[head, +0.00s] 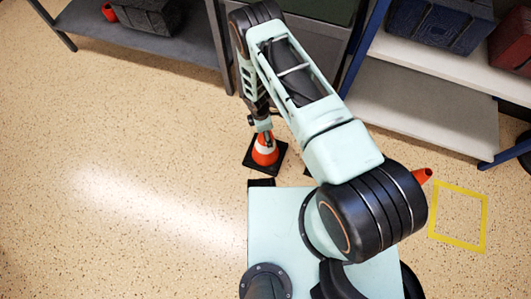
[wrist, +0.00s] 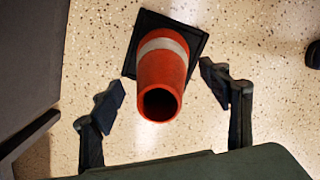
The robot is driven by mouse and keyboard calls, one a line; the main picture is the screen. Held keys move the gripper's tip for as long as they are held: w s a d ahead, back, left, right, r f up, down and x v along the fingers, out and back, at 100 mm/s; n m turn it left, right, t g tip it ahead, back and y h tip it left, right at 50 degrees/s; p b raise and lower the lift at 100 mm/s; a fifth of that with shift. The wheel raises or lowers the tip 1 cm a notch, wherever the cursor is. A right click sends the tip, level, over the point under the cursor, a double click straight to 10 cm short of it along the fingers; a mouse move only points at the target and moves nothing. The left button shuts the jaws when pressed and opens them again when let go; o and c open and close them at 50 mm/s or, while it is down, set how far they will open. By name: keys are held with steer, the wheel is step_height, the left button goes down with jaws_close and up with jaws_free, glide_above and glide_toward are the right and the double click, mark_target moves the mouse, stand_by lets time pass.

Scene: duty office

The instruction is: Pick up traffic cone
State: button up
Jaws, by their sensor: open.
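An orange traffic cone (head: 264,150) with a white band and a black square base stands upright on the speckled floor in the head view, just below the end of my arm. In the wrist view the cone (wrist: 160,75) is seen from above, its open tip toward the camera. My gripper (wrist: 160,90) is open, with one dark finger to the left of the cone and one to the right. Gaps show between both fingers and the cone. In the head view the gripper is mostly hidden behind my arm.
A grey shelf (head: 140,40) with a dark crate (head: 145,14) and a red item stands at the upper left. Another shelf (head: 420,110) with blue and red crates is at the right. An orange tip (head: 423,175) shows beside my arm, near a yellow floor square (head: 460,247). The left floor is clear.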

step_height(320, 180, down, 2)
steer(key=shift+w+d+f, duration=0.1)
steer(key=shift+d+f, duration=0.05)
steer(key=shift+f, duration=0.1)
steer(key=shift+c, duration=0.5)
jaws_close()
